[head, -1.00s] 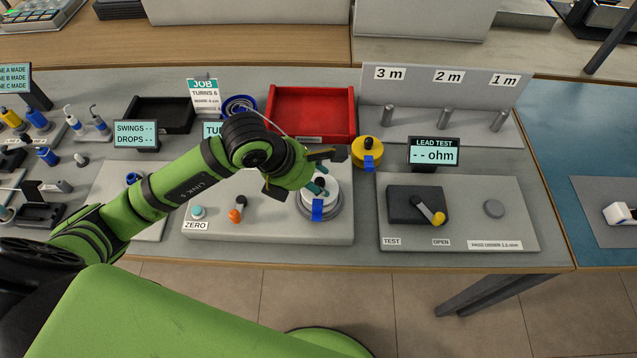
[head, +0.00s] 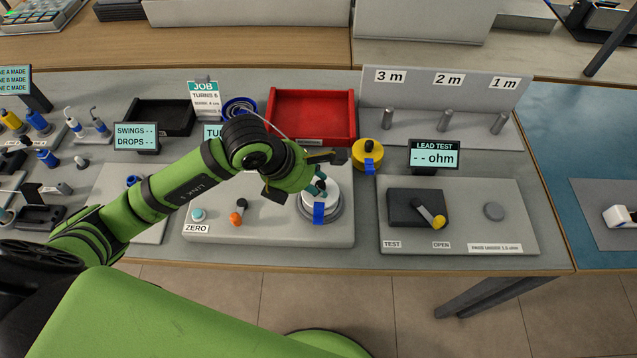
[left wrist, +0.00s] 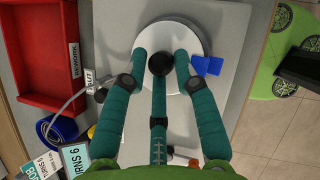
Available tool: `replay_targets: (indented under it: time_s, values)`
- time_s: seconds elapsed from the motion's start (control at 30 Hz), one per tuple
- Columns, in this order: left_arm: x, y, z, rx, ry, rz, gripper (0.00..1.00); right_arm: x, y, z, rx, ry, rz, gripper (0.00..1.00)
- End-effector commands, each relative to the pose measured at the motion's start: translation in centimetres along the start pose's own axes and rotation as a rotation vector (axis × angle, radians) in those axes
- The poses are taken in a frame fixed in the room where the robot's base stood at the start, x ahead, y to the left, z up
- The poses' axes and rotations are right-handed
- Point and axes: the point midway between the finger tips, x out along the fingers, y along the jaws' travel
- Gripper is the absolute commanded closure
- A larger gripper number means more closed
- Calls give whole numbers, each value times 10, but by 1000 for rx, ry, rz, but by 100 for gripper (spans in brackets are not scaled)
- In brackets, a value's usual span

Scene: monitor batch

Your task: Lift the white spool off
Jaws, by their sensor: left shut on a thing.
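The white spool (head: 324,203) has a black knob on top and a blue tab on its front side. It sits on a grey round base on the light grey winding plate, and it also shows in the left wrist view (left wrist: 178,100). My left gripper (head: 319,187) reaches down onto the spool from above. In the left wrist view its teal fingers (left wrist: 160,66) close around the black knob (left wrist: 160,62). The fingers hide part of the spool's top. I cannot tell a gap between spool and base. My right gripper is not in view.
A yellow spool (head: 367,154) stands just behind and right of the white one. A red tray (head: 311,141) lies behind. The lead test fixture (head: 460,215) with its lever is to the right. An orange-knobbed lever (head: 237,212) is left of the spool.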

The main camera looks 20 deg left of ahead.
Motion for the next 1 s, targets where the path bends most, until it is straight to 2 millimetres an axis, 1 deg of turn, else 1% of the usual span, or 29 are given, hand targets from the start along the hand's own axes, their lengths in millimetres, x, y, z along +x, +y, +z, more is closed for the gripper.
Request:
replay_targets:
  time_s: [0.03, 0.27, 1.0]
  values:
    - [-2, -7, 7, 5, -20, -19, 100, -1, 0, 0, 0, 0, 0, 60]
    - [-5, -6, 8, 5, -20, -15, 100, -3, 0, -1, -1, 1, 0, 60]
    - [-38, -1, 24, 3, -12, -3, 100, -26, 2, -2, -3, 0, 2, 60]
